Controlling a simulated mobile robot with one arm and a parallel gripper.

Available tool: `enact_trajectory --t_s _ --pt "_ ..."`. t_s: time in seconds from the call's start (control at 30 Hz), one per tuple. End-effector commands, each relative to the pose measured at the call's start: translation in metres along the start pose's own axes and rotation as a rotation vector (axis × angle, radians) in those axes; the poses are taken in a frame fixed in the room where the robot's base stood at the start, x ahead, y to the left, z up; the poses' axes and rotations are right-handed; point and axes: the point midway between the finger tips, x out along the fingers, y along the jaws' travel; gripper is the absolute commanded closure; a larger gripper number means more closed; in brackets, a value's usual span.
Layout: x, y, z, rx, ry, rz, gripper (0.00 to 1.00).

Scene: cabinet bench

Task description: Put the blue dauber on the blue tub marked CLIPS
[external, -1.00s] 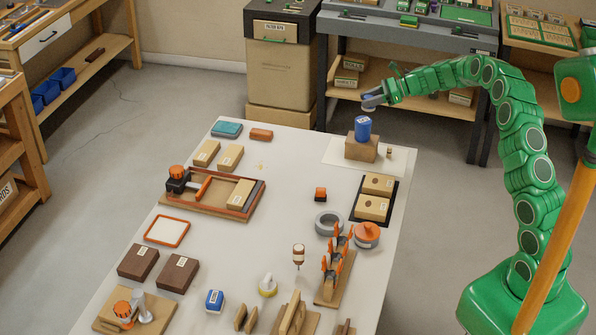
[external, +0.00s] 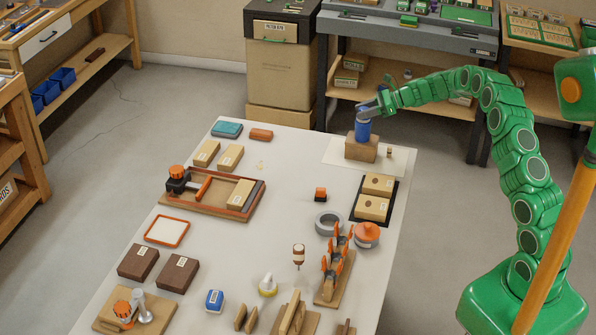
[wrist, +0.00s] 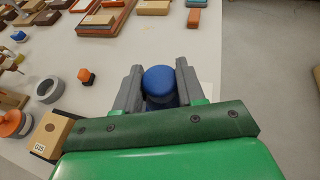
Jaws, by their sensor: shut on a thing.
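The blue dauber (wrist: 158,82) shows as a round blue top between the two grey jaws of my gripper (wrist: 158,88) in the wrist view. My gripper (external: 368,108) is shut on it; in the external view the jaws largely hide it. The blue tub (external: 362,130) stands upright on a wooden block at the far right of the table, directly below the jaws. Its label is too small to read. The dauber is at the tub's top; I cannot tell whether they touch. In the wrist view the dauber and jaws hide most of the tub.
The wooden block (external: 362,149) stands on a white sheet (external: 397,161). Tan boxes on a black mat (external: 356,212), a grey ring (external: 328,223) and an orange-lidded pot (external: 367,235) lie nearer. The table's middle is mostly clear.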

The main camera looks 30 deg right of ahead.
Motion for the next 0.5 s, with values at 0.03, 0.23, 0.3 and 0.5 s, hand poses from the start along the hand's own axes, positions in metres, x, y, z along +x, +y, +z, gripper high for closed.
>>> enact_trajectory --t_s 0.03,0.23,0.3,0.5 --pt "-0.0001 0.0000 0.0002 0.000 0.000 0.000 0.91" --pt "0.0007 0.0000 -0.0018 0.000 0.000 0.000 0.55" --pt "0.0006 0.0000 -0.0016 0.000 0.000 0.000 0.44" --pt "0.0006 -0.0001 -0.0015 0.000 0.000 0.000 0.35"
